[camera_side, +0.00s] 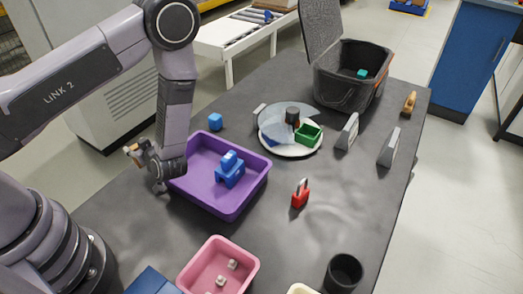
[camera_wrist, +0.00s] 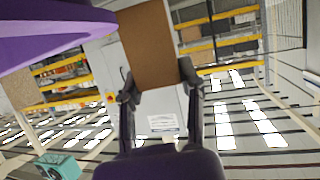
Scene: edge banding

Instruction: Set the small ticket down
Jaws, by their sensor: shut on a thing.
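My gripper (camera_side: 140,158) is shut on a flat brown rectangular piece, which I take to be the small ticket (camera_wrist: 147,45). In the wrist view, the fingers of my gripper (camera_wrist: 158,88) hold it by its near end, and it sticks out beyond them. In the side view, the ticket (camera_side: 132,149) shows only as a small tan bit at the gripper. The gripper is just left of the purple tray (camera_side: 240,200), near the table's left edge. I cannot tell its exact height above the table.
The purple tray holds a blue block object (camera_side: 230,172). A blue cube (camera_side: 215,121) lies behind it. A pink tray (camera_side: 245,269) stands in front. A round plate (camera_side: 285,151), red padlock (camera_side: 300,196), dark cup (camera_side: 343,272) and open bin (camera_side: 345,95) are farther right.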

